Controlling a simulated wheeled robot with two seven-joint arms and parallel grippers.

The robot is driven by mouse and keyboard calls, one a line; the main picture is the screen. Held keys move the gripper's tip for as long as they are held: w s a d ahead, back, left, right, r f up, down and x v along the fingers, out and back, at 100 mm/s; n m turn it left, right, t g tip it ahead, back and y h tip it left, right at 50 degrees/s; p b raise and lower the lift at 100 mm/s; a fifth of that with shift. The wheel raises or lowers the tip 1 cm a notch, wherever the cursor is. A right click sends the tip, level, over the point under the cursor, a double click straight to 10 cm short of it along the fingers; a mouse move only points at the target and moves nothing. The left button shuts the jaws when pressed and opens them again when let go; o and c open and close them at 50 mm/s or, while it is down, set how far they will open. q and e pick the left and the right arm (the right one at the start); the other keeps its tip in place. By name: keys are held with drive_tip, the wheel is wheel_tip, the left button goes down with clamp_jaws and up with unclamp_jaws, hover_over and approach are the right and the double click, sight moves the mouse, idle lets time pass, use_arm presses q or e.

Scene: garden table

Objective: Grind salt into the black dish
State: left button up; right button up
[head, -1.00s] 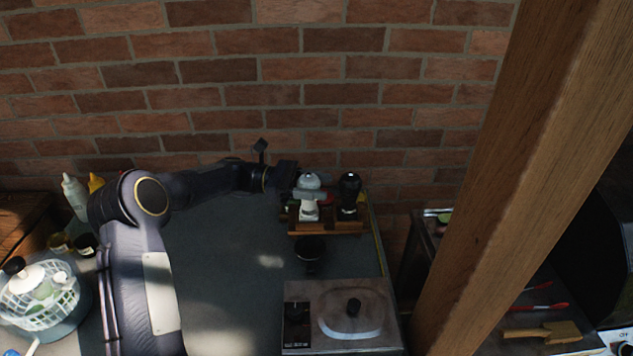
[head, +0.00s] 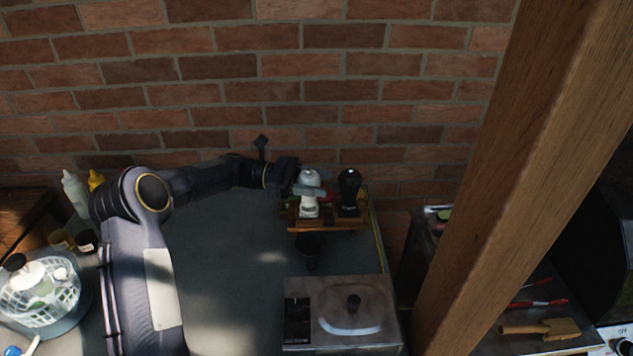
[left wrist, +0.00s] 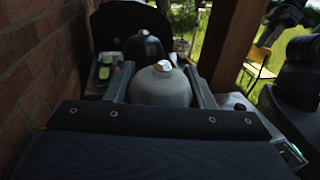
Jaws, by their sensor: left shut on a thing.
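A white grinder (head: 308,207) stands upright in a wooden rack (head: 330,226) near the brick wall. My left gripper (head: 310,190) is shut around its upper body. In the left wrist view the white grinder's rounded top (left wrist: 162,85) sits between the two fingers. A black grinder (head: 349,192) stands in the rack just right of it, and it also shows in the left wrist view (left wrist: 143,47). The small black dish (head: 309,247) is on the grey table in front of the rack.
A metal box with a lidded top (head: 350,312) stands at the table's front right. A salad spinner (head: 38,290), a white bottle (head: 75,192) and small jars (head: 85,242) are at left. A wooden post (head: 520,180) rises at right. The middle of the table (head: 235,270) is clear.

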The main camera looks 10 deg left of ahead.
use_arm(q)
drive_tip(key=o, duration=0.7)
drive_tip(key=shift+a, duration=0.45)
drive_tip(key=a+b, duration=0.2)
drive_tip(key=a, duration=0.5)
drive_tip(key=shift+s+d, duration=0.1)
